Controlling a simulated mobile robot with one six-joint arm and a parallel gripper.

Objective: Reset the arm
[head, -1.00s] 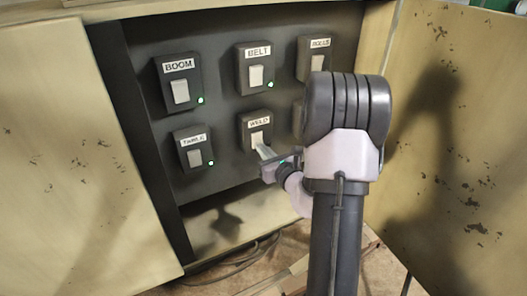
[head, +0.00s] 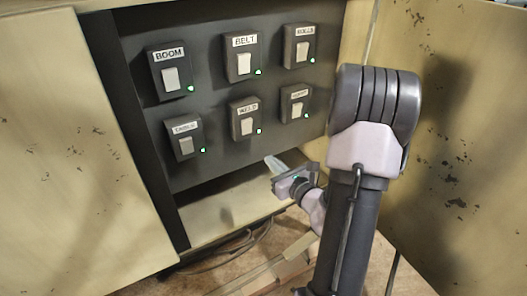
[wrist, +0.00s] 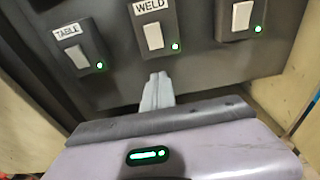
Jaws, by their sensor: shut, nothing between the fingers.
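My gripper (head: 271,162) is shut and empty. It is below and to the right of the WELD switch (head: 246,126), apart from the panel's switches. In the wrist view its closed fingertips (wrist: 159,78) point at the panel just under the WELD switch (wrist: 153,36).
The dark panel (head: 217,163) carries several labelled switches, among them BOOM (head: 171,78), BELT (head: 244,67) and TABLE (head: 185,146). Open cabinet doors stand left (head: 60,150) and right (head: 455,150). Cables (head: 225,245) lie on the floor below.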

